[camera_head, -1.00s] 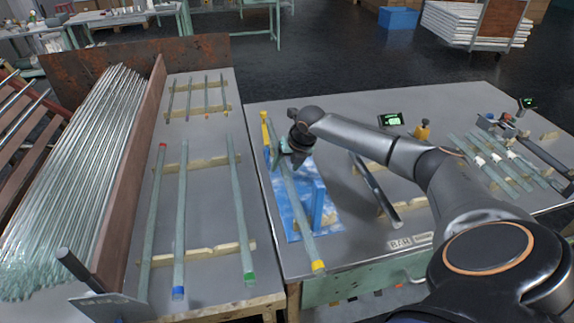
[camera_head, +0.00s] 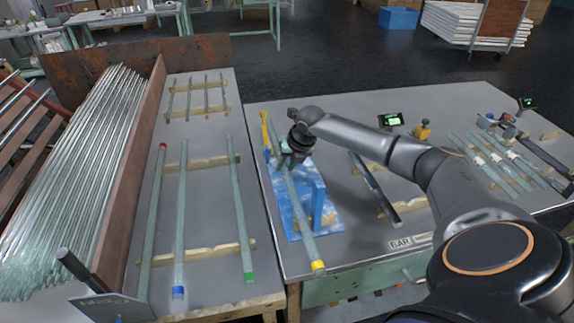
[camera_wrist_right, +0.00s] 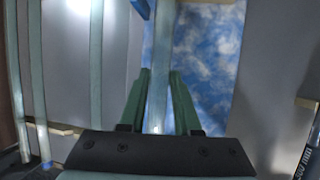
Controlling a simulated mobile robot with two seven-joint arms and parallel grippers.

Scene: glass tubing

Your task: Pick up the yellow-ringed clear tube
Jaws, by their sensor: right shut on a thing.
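The fingertips are small and partly hidden by the wrist in the head view. My left gripper is not in view.
Red-, blue- and green-ringed tubes (camera_head: 180,220) lie on wooden supports on the left table. A dark bar (camera_head: 375,187) lies to the right, with more tubes beyond.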

